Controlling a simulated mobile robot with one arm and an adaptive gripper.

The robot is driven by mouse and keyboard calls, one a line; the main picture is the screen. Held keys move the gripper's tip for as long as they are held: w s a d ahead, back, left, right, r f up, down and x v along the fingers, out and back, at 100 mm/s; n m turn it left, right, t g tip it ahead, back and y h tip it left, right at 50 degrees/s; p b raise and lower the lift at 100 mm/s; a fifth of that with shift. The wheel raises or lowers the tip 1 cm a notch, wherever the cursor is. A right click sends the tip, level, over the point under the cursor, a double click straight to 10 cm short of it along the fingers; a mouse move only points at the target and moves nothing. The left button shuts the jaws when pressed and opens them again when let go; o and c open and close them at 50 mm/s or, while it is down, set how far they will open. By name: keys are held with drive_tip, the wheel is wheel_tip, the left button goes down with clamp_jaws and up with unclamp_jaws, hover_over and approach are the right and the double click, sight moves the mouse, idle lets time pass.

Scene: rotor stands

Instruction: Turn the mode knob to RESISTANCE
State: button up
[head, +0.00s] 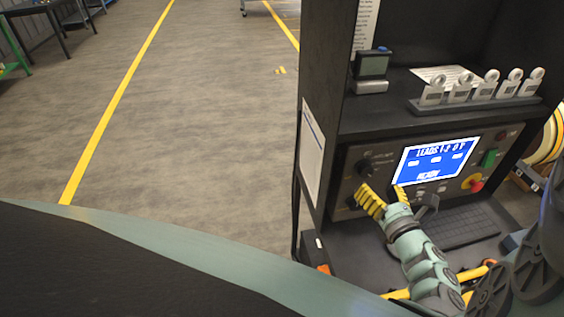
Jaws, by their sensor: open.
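The control panel (385,160) is set in a dark cabinet, with a lit blue screen (438,162) that reads LEADS and READY. A dark round knob (365,167) sits on the panel left of the screen. Its label and pointer are too small to read, so I cannot tell its setting or whether it is the mode knob. My gripper (385,197) is open and empty, its yellow ribbed fingers spread apart just below the knob and the screen. The fingers cover part of the lower left panel. I cannot tell whether they touch it.
A red emergency button (476,185) and a green switch (490,158) are right of the screen. A keyboard (460,227) lies on the shelf below. Several tagged clips stand on a rack (475,105) above, beside a small meter (372,66). The floor on the left is clear.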

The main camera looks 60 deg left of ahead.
sight(367, 174)
drive_tip(key=shift+x, duration=3.1)
drive_tip(key=shift+s, duration=0.15)
drive_tip(key=c, duration=1.2)
drive_tip(key=shift+d, duration=0.1)
